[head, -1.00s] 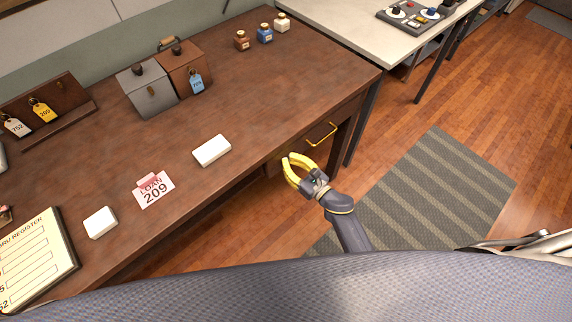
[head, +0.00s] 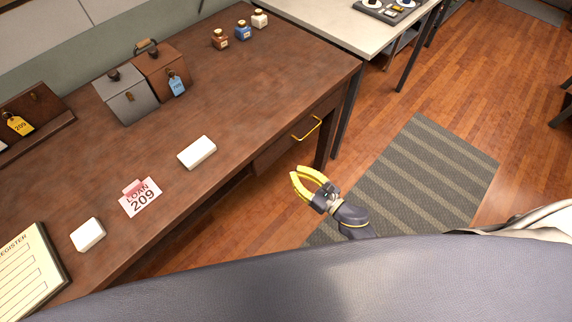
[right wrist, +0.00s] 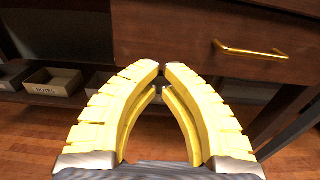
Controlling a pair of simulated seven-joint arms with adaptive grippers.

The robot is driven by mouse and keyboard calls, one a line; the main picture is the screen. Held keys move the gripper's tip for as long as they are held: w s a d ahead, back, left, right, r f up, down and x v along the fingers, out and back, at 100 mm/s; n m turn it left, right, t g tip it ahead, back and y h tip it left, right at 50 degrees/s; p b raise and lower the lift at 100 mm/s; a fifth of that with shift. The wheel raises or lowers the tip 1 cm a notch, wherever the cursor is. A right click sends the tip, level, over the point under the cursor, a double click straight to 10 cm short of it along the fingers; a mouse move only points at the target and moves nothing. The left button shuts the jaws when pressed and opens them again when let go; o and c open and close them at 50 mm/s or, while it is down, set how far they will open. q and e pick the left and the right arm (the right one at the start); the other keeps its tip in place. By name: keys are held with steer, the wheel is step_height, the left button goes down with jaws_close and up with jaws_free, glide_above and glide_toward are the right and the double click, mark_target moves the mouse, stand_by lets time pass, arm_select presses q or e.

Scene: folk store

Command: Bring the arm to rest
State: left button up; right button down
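My right gripper (head: 294,173) has yellow fingers and is off the front of the desk, over the floor and near the desk drawer. In the right wrist view its fingertips (right wrist: 160,68) come together with only a sliver between them, and nothing is held. The drawer front with its brass handle (right wrist: 250,50) is beyond the fingers in that view. My right arm is folded in close to my body. My left arm and gripper are not in view.
The wooden desk (head: 240,95) holds white blocks (head: 197,152), a LOAN 209 card (head: 140,197), a register (head: 30,275), a grey box (head: 128,98), a brown box (head: 160,72) and small bottles (head: 243,30). A striped mat (head: 415,180) lies on the open floor.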

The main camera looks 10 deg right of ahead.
steer(key=s+d+f+m+g+h, duration=0.2)
steer(key=s+d+f+m+h, duration=0.15)
steer(key=f+m, duration=0.55)
steer(key=s+d+f+m+g+h, duration=0.1)
steer(key=s+d+f+m+h, duration=0.1)
steer(key=s+d+f+m, duration=0.55)
steer(key=s+d+f+m+g+h, duration=0.2)
steer(key=f+m+h, duration=0.1)
steer(key=f+m, duration=0.85)
steer(key=s+f+m+g, duration=0.2)
steer(key=s+f, duration=0.4)
steer(key=s, duration=0.3)
steer(key=s+f+m+g+h, duration=0.1)
steer(key=s+f+m+g, duration=0.2)
steer(key=s, duration=0.7)
steer(key=s+f+m+g+h, duration=0.1)
steer(key=s+f+m+g, duration=0.2)
steer(key=s+f+m, duration=0.3)
steer(key=s+f, duration=0.3)
steer(key=s, duration=0.1)
steer(key=shift+d, duration=0.2)
steer(key=shift+s, duration=0.1)
